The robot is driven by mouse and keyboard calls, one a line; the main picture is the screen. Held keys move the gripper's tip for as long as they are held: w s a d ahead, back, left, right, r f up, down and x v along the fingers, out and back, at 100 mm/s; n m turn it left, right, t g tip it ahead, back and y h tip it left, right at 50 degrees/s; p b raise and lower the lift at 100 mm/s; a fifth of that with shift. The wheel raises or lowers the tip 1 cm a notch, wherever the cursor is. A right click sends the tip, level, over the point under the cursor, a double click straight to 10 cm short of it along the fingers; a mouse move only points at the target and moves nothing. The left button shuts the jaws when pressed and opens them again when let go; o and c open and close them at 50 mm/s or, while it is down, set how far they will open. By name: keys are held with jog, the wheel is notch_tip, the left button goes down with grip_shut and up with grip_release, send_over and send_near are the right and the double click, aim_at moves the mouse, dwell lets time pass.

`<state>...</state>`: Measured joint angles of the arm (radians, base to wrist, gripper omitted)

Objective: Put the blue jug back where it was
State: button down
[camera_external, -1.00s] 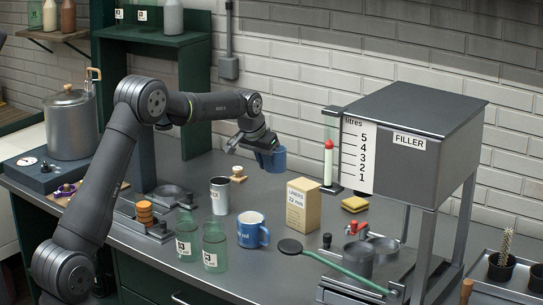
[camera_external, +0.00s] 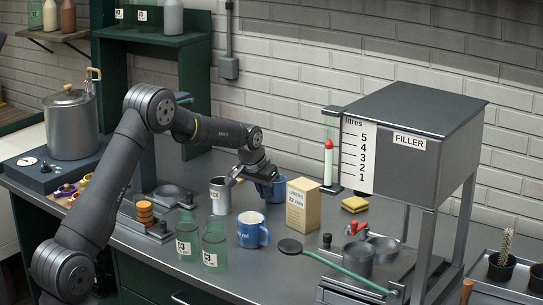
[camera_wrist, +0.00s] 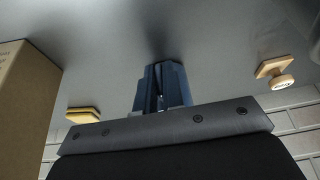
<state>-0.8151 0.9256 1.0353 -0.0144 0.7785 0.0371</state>
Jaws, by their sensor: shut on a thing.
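The blue jug (camera_external: 273,188) is held by my gripper (camera_external: 256,176), which is shut on it. In the external view the jug looks upright, just above or on the grey worktop, behind the box; I cannot tell if it touches. In the wrist view a dark blue shape (camera_wrist: 174,85) shows beyond the gripper's dark plate, with a shadow on the worktop. A second blue vessel, a mug with a white label (camera_external: 251,232), stands on the worktop nearer the camera.
A tan liners box (camera_external: 303,206) stands right of the jug. A metal cup (camera_external: 220,195) stands to its left. Green glass bottles (camera_external: 214,247) stand in front. A yellow sponge (camera_external: 355,204) and the filler (camera_external: 420,130) are to the right. A wooden stamp-like piece (camera_wrist: 276,72) lies nearby.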

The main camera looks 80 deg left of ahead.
jog(key=c, duration=1.5)
grip_release()
jog(key=shift+f, duration=0.1)
jog(key=shift+c, duration=0.2)
jog(key=v, duration=1.2)
